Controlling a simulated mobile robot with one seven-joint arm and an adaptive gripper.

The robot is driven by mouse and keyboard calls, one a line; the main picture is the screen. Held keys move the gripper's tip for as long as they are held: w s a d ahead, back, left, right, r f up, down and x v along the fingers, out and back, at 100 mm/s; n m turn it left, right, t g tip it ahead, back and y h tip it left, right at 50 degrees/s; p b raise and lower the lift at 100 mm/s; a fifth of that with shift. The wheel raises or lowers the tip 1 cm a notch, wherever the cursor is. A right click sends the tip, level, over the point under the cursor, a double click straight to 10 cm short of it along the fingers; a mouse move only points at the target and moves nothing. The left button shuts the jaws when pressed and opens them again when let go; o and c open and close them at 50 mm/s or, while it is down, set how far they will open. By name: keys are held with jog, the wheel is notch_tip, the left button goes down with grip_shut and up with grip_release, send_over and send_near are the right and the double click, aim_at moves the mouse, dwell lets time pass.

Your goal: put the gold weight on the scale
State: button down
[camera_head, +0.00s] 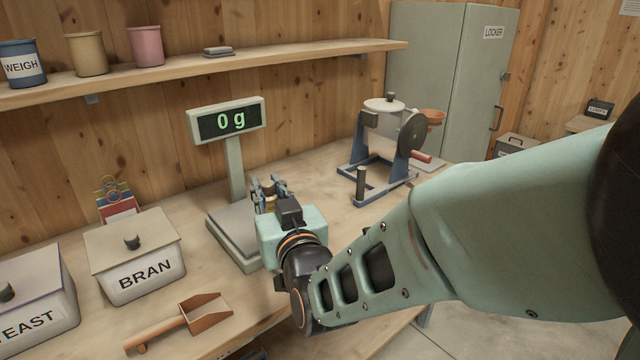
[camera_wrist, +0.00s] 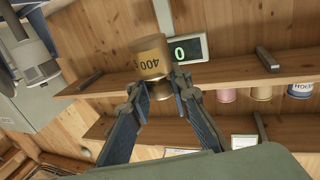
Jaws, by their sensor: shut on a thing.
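The gold weight (camera_wrist: 150,58), marked 400 with part of its label cut off, is held by its narrow neck between the fingers of my gripper (camera_wrist: 161,90) in the wrist view, which looks upside down. In the head view my gripper (camera_head: 269,188) is at the right side of the scale's pan (camera_head: 230,222), and only a little gold shows between its fingers. The scale's display (camera_head: 230,121) reads 0 g. My gripper and arm hide part of the pan's right side. How high the weight is above the pan is hard to tell.
A BRAN bin (camera_head: 132,255), a YEAST bin (camera_head: 35,305) and a scoop (camera_head: 190,318) stand left and in front. A hand-cranked mixer (camera_head: 385,150) is on the right, with a small dark cylinder (camera_head: 361,185) beside it. A shelf (camera_head: 200,72) runs above.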

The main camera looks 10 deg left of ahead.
jog(key=w+a+f, duration=0.2)
jog(key=w+f, duration=0.1)
jog(key=w+a+f, duration=0.3)
jog(key=w, duration=0.1)
jog(key=w+a+f, duration=0.2)
jog(key=w+f, duration=0.1)
jog(key=w, duration=0.1)
jog(key=shift+a, duration=0.25)
jog(key=shift+w+a+f, duration=0.1)
jog(key=shift+a+f, duration=0.05)
jog(key=shift+f, duration=0.1)
jog(key=shift+f+b, duration=0.35)
jog(key=shift+f, duration=1.2)
jog(key=shift+f+b, duration=0.25)
jog(key=shift+b, duration=0.1)
jog(key=c, duration=1.8)
grip_release()
jog(key=shift+r, duration=0.1)
